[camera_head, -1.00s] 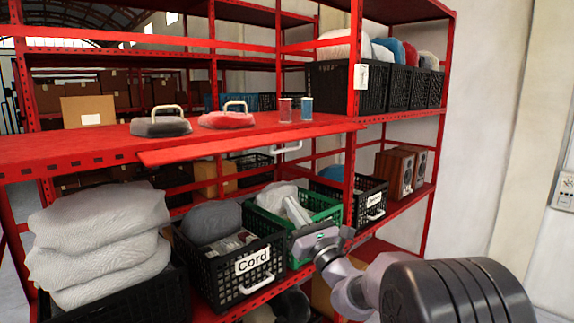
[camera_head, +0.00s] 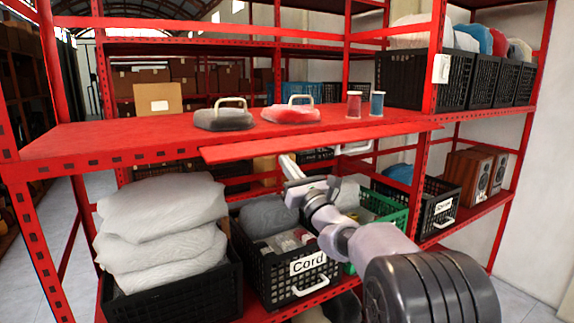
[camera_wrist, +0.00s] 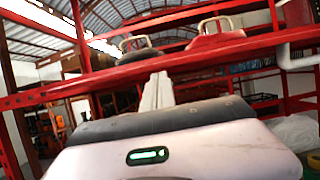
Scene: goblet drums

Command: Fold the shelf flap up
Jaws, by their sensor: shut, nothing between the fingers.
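The shelf flap (camera_head: 320,141) is a long red panel along the front edge of the red middle shelf, sloping out and slightly down from it. In the wrist view the red flap (camera_wrist: 205,58) crosses above and ahead of the fingers. A white handle (camera_head: 352,149) hangs below its right part; a white handle also shows at the right of the wrist view (camera_wrist: 294,58). My gripper (camera_head: 288,163) is shut and empty, its pale fingers pointing up just below the flap's middle. The fingers also show in the wrist view (camera_wrist: 158,88). I cannot tell whether they touch the flap.
Two handled weights, grey (camera_head: 222,117) and red (camera_head: 291,112), and two spools (camera_head: 354,104) stand on the shelf (camera_head: 110,140). Below are a black "Cord" crate (camera_head: 272,282), a green crate (camera_head: 392,212) and stacked white sacks (camera_head: 160,230). Floor shows at the left.

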